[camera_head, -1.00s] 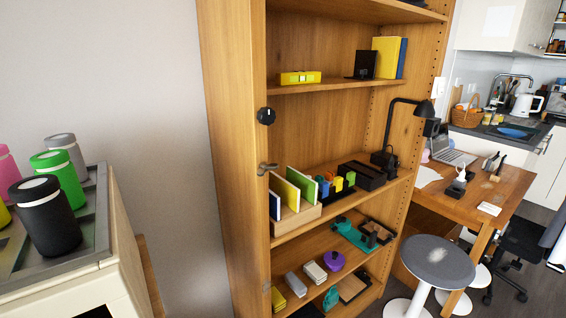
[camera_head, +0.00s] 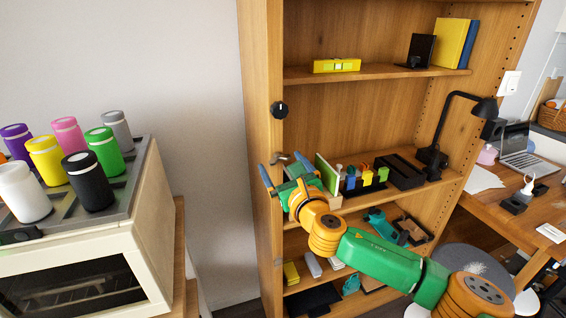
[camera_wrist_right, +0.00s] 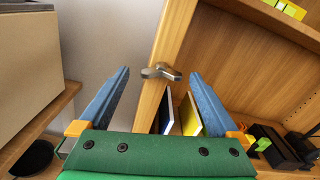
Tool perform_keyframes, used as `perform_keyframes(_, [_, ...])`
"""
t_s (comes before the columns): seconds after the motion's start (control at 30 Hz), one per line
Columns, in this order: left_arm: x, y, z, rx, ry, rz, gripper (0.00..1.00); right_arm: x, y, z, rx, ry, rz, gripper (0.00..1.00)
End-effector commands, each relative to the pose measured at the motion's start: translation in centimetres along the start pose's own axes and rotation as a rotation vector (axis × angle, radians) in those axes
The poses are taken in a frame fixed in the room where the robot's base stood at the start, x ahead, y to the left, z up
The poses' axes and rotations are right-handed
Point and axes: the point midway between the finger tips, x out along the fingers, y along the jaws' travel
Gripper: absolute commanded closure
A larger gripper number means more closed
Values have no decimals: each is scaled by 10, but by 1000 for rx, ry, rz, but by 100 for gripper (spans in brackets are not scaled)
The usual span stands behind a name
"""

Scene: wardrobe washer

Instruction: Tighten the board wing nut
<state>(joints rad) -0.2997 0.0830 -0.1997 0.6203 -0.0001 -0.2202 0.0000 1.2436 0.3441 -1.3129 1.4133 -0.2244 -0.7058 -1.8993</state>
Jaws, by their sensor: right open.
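The wing nut (camera_head: 279,158) is a small grey metal piece on the front edge of the wooden cabinet's left side panel (camera_head: 262,80). It also shows in the right wrist view (camera_wrist_right: 161,72), with its wing lying roughly sideways. My right gripper (camera_head: 284,170) has blue fingers and is open and empty, just below the nut in the head view. In the right wrist view the nut appears between and beyond the fingertips, with gaps on both sides. Whether anything touches cannot be told. My left gripper is out of view.
A black round knob (camera_head: 279,110) sits above the nut on the same panel. Upright books or boards (camera_wrist_right: 190,115) stand on the shelf close by the right finger. An oven (camera_head: 80,260) with several lidded jars stands at left. A desk (camera_head: 530,215) is at right.

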Motion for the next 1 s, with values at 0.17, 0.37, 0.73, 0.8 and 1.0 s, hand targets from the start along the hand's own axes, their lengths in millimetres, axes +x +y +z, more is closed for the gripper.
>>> perform_keyframes(0.17, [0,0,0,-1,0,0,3,4,0,0,1,0,1,3])
perform_keyframes(0.37, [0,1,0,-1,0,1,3,4,0,0,2,0,1,16])
perform_keyframes(0.73, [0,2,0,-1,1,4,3,4,0,0,5,1,1,89])
perform_keyframes(0.8, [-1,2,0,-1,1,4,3,4,0,0,13,1,1,89])
perform_keyframes(1.0, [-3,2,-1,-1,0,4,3,4,0,0,85,2,1,89])
